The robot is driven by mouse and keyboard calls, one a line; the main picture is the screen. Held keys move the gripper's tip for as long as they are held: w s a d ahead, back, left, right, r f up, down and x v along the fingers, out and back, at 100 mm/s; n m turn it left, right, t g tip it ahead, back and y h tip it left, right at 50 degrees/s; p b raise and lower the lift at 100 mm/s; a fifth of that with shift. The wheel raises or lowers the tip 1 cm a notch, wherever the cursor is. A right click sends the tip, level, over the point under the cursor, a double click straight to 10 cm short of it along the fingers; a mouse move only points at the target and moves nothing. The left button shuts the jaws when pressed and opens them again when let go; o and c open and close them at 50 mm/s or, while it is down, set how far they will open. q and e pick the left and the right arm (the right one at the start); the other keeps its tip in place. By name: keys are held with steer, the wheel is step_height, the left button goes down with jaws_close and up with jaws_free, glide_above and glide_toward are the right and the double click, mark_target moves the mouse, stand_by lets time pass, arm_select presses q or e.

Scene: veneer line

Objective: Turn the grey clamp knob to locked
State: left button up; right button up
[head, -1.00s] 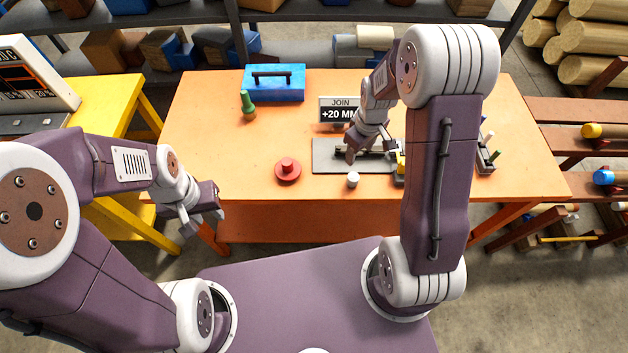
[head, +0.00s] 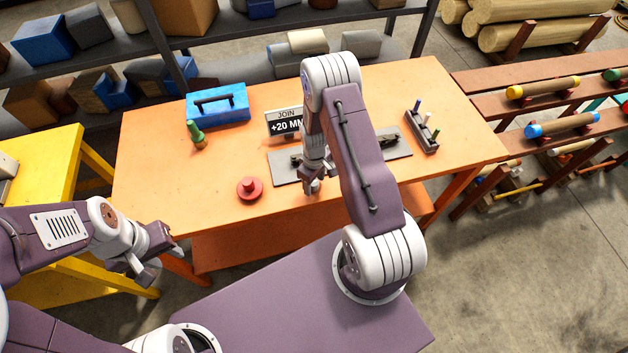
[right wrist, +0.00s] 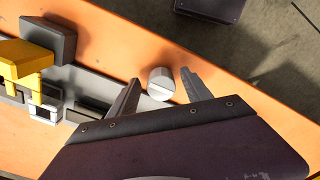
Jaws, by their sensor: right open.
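The grey clamp knob (right wrist: 160,84) is a short round cylinder with a pale line across its face, at the near edge of the orange table. In the right wrist view it lies between the two open fingers of my right gripper (right wrist: 160,92), with gaps on both sides. A yellow clamp (right wrist: 28,62) shows to its left, on the grey fixture. In the head view my right gripper (head: 312,187) is low at the front of the grey plate (head: 285,175) and hides the knob. My left gripper (head: 143,270) hangs off the table's left front, away from the fixture; its finger gap is unclear.
On the orange table (head: 150,170) stand a red round button (head: 249,188), a green-topped peg (head: 197,135), a blue toolbox (head: 217,105), a join sign (head: 284,122) and a small rack of pegs (head: 423,132). The table's left front is clear.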

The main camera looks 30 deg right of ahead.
steer(key=shift+c, duration=0.6)
steer(key=shift+a, duration=0.1)
steer(key=c, duration=0.5)
jaws_close()
